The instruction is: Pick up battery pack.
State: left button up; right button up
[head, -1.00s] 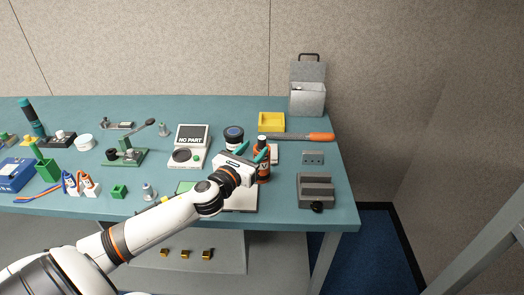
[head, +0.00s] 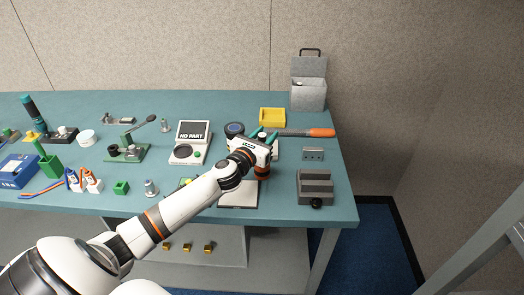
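My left gripper (head: 264,134) reaches in over the right part of the table, its two teal fingers apart with nothing visible between them. My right gripper is not in view.
A "NO PART" device (head: 192,145) stands left of the gripper.

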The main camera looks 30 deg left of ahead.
pick_arm(q)
jog(key=c, duration=0.6)
jog(key=shift+c, duration=0.5)
notch_tip(320, 180, up, 13)
jog(key=p, duration=0.4)
